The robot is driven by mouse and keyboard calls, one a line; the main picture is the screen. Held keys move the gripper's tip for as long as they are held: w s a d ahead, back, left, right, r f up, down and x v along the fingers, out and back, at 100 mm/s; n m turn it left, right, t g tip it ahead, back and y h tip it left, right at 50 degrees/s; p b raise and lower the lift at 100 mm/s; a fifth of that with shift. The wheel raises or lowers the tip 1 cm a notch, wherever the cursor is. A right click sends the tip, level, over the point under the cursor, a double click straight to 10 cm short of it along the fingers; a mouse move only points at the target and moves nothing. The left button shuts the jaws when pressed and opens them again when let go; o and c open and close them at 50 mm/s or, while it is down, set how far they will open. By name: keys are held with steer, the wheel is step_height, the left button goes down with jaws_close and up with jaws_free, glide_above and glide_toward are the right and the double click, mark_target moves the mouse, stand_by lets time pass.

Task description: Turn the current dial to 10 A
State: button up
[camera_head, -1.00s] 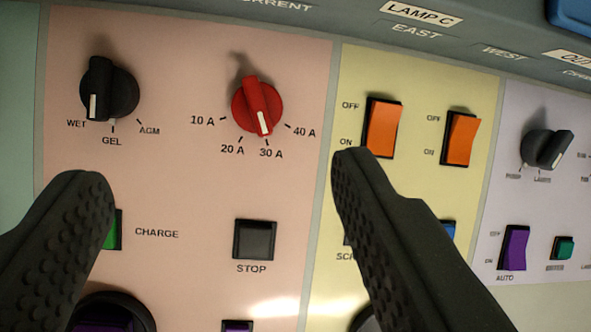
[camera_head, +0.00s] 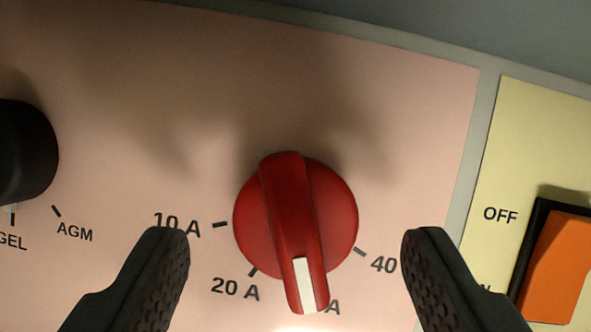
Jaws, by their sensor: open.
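The current dial is a red round knob (camera_head: 295,220) with a raised grip bar and a white pointer mark at its lower end. The pointer aims down, slightly right, at the 30 A position, and hides part of that label. The 10 A label (camera_head: 177,224) and its tick are left of the knob, 20 A (camera_head: 235,289) is lower left, and 40 A (camera_head: 384,264) is lower right. My gripper (camera_head: 295,245) is open, its fingers at the left and right of the knob in the picture, with a visible gap on both sides. The left fingertip partly covers the 10 A label.
A black knob (camera_head: 24,150) with GEL and AGM marks stands at the left edge. An orange rocker switch (camera_head: 555,265) with an OFF label is at the right, on a yellow panel. The pink panel above the red knob is bare.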

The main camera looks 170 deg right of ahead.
steer(key=shift+x, duration=1.15)
steer(key=c, duration=1)
steer(key=shift+w+a+f, duration=0.1)
steer(key=shift+a, duration=0.15)
steer(key=shift+d, duration=0.15)
